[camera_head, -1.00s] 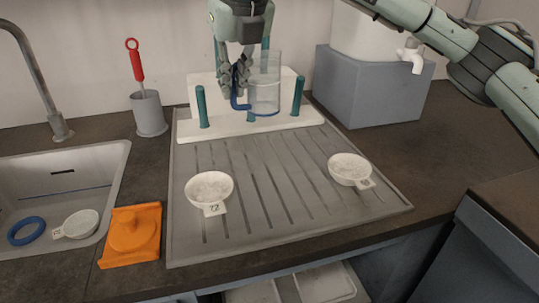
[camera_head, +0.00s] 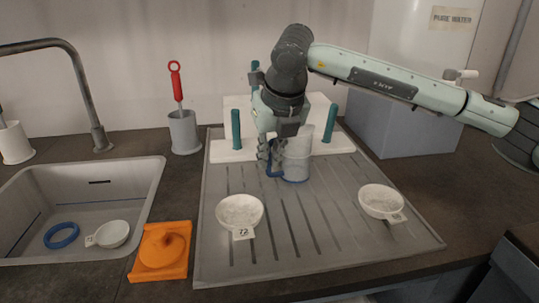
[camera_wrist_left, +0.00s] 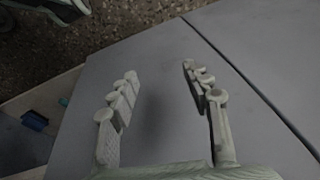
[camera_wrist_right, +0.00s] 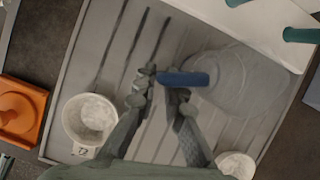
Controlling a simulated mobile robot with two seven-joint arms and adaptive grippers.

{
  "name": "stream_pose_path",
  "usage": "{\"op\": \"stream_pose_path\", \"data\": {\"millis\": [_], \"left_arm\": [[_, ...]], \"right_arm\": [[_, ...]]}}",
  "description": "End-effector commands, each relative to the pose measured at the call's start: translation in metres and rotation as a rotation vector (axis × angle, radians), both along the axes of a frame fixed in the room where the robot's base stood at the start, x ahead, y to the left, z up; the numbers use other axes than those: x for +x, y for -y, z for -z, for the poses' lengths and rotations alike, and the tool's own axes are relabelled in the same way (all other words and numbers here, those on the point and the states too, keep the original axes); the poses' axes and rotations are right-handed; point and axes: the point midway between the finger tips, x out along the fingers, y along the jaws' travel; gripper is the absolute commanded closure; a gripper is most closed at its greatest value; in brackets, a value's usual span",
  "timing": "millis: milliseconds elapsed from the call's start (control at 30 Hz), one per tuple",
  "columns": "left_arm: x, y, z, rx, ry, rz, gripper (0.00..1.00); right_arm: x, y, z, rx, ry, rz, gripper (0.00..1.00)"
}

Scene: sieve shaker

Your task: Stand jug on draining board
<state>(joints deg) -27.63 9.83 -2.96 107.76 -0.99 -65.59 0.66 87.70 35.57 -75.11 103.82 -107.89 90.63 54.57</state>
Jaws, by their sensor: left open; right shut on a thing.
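The jug (camera_head: 297,155) is clear with a blue handle (camera_head: 275,172). It is upright at the back of the grey grooved draining board (camera_head: 318,232), in front of the white pegged rack. My right gripper (camera_head: 271,160) is shut on the jug's handle. In the right wrist view the jug (camera_wrist_right: 235,82) shows as a clear round outline over the board, and the gripper (camera_wrist_right: 165,85) is on the blue handle (camera_wrist_right: 183,79). Whether the jug's base touches the board I cannot tell. My left gripper (camera_wrist_left: 160,95) is open and empty over a plain grey surface, outside the head view.
White sieve pans (camera_head: 240,211) and (camera_head: 381,201) stand on the board. The white rack (camera_head: 228,151) has teal pegs. An orange block (camera_head: 161,251) and the sink (camera_head: 40,185) are left. A grey cup (camera_head: 184,132) holds a red-handled tool. A grey block (camera_head: 400,130) stands right.

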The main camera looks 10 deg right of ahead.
Motion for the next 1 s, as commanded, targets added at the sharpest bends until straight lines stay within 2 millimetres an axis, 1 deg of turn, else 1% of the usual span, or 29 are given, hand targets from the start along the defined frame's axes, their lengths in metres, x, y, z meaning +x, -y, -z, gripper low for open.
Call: {"op": "stream_pose_path", "data": {"millis": [167, 200, 300, 367, 600, 733, 767, 800, 867, 933, 1000], "left_arm": [[0.001, 0.0, -0.002, 0.002, -0.002, -0.001, 0.51], [0.001, 0.0, -0.005, 0.003, -0.001, 0.0, 0.51], [0.005, 0.001, -0.011, 0.002, 0.012, 0.001, 0.51], [0.006, 0.001, -0.012, 0.002, 0.014, 0.001, 0.51], [0.004, 0.0, -0.009, 0.004, 0.009, -0.001, 0.51], [0.004, 0.0, -0.012, 0.002, 0.011, -0.001, 0.51], [0.003, -0.001, -0.007, 0.002, 0.008, -0.002, 0.51], [0.001, -0.002, 0.0, 0.002, 0.004, -0.002, 0.51], [-0.002, -0.002, 0.002, 0.003, -0.007, -0.004, 0.51], [-0.004, -0.002, 0.001, 0.006, -0.014, -0.004, 0.51], [-0.001, -0.001, -0.005, 0.008, -0.006, -0.003, 0.51]], "right_arm": [[0.0, 0.0, 0.002, 0.0, 0.001, 0.0, 1.0], [0.0, 0.0, 0.002, 0.0, 0.0, 0.0, 0.89], [0.0, 0.0, 0.001, 0.0, 0.0, 0.0, 0.76], [0.0, 0.0, 0.001, 0.0, 0.0, 0.0, 0.69], [0.0, 0.0, 0.001, 0.0, 0.0, 0.0, 0.69], [0.0, 0.0, -0.002, 0.0, 0.0, 0.0, 0.69], [0.0, 0.0, -0.003, 0.0, 0.001, 0.0, 0.69], [-0.002, 0.0, -0.007, 0.002, 0.003, -0.001, 0.69], [-0.006, 0.001, -0.017, 0.003, 0.005, -0.001, 0.69], [-0.011, 0.002, -0.029, 0.002, 0.005, -0.002, 0.69], [-0.018, 0.003, -0.044, 0.001, 0.005, -0.001, 0.69]]}}
